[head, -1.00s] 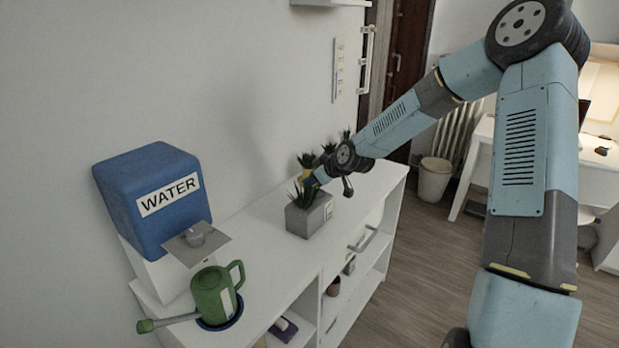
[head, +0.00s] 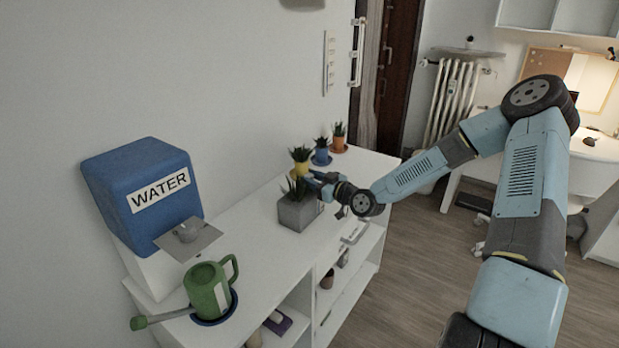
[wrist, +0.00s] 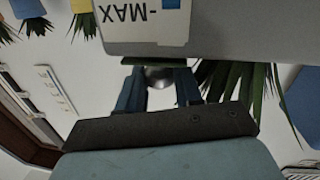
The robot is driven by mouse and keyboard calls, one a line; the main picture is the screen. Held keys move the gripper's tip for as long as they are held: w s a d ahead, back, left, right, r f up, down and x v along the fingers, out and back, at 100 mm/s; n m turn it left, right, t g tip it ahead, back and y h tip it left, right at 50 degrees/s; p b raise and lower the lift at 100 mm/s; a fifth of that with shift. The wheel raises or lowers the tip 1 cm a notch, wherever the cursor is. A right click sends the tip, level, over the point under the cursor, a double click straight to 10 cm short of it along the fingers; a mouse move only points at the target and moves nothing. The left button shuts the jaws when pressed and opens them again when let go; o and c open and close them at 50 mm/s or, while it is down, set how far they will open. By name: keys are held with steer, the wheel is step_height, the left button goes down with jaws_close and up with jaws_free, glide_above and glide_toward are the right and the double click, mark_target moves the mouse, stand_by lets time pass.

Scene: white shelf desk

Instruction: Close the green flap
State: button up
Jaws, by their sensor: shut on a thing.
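The grey planter box (head: 297,212) holds a spiky green plant and stands on the white shelf desk. In the wrist view, which looks upside down, the box's grey wall (wrist: 250,35) fills the top, with a "MAX" label (wrist: 140,17). The green flap (wrist: 155,61) shows there as a thin edge-on strip, with a round metallic knob (wrist: 159,76) beside it. My gripper (wrist: 158,78) has its blue fingers on either side of the knob and is shut on it. In the head view my gripper (head: 313,181) is at the upper right of the box; the flap is hidden there.
Small potted plants in yellow (head: 300,162), blue (head: 321,153) and orange (head: 339,140) pots stand behind the box. A blue water dispenser (head: 140,195) and a green watering can (head: 209,290) stand at the left. The desk top between can and box is clear.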

steer(key=shift+s+f+t+y, duration=0.1)
steer(key=shift+f+t+y, duration=0.2)
steer(key=shift+d, duration=0.1)
stand_by(0.3)
steer(key=o, duration=1.1)
steer(key=shift+c, duration=0.2)
steer(key=v, duration=1.3)
steer(key=shift+s+d+f, duration=0.25)
steer(key=shift+d, duration=0.1)
